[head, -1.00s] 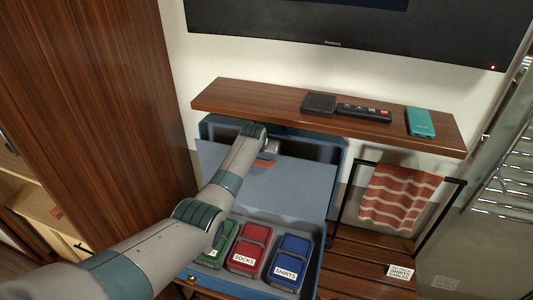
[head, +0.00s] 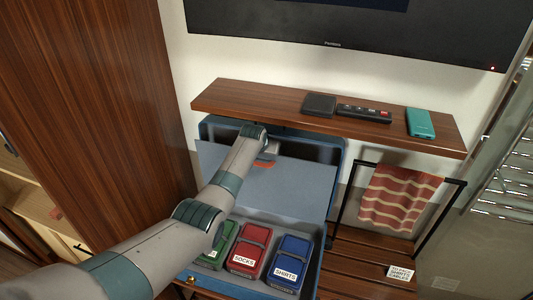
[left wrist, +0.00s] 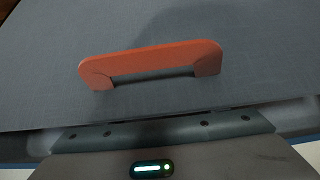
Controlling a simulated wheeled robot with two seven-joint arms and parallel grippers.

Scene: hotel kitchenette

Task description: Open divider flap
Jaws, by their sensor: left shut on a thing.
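The divider flap (head: 300,183) is a grey-blue panel standing tilted up inside an open blue suitcase (head: 334,158). It fills most of the left wrist view (left wrist: 250,60). An orange pull handle (left wrist: 150,57) is fixed on the flap; in the head view the handle (head: 265,164) is partly behind my arm. My right gripper is not in view.
Green (head: 213,245), red "SOCKS" (head: 250,250) and blue "SHIRTS" (head: 290,262) pouches lie in the front half of the suitcase. A wooden shelf (head: 240,100) hangs just above it. A rack with a striped towel (head: 398,195) stands on the right; a tall wooden panel (head: 110,80) is left.

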